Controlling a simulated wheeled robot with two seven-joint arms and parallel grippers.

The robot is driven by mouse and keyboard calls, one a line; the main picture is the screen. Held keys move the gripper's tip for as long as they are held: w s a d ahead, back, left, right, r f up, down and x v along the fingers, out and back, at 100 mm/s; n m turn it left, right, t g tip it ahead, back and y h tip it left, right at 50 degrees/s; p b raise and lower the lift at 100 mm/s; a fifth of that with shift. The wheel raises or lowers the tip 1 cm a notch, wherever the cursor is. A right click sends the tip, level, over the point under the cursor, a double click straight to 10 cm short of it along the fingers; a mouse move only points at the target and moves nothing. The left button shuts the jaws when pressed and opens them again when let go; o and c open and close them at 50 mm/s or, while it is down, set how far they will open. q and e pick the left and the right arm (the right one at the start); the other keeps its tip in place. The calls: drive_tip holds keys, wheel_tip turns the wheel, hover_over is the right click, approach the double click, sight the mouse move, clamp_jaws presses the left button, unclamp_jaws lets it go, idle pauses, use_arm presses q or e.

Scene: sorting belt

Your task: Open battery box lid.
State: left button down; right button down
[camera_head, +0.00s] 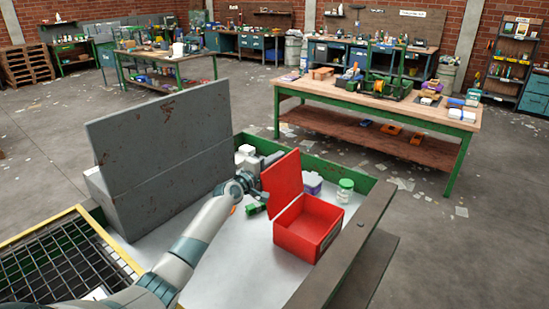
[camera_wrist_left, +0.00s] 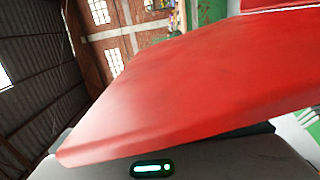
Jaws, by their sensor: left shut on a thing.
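The red battery box (camera_head: 307,232) stands on the pale work surface, and its inside shows from above. Its red lid (camera_head: 282,188) is raised, standing steeply on the left side of the box. In the left wrist view the lid (camera_wrist_left: 190,95) fills most of the picture close to the camera, and the fingers cannot be made out. My right gripper is not in view.
A tall grey panel (camera_head: 165,130) stands left of my arm. A metal grid (camera_head: 65,262) lies at the lower left. The surface front of the box is clear.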

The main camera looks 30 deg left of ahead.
use_arm(q)
drive_tip(key=shift+d+f, duration=0.15)
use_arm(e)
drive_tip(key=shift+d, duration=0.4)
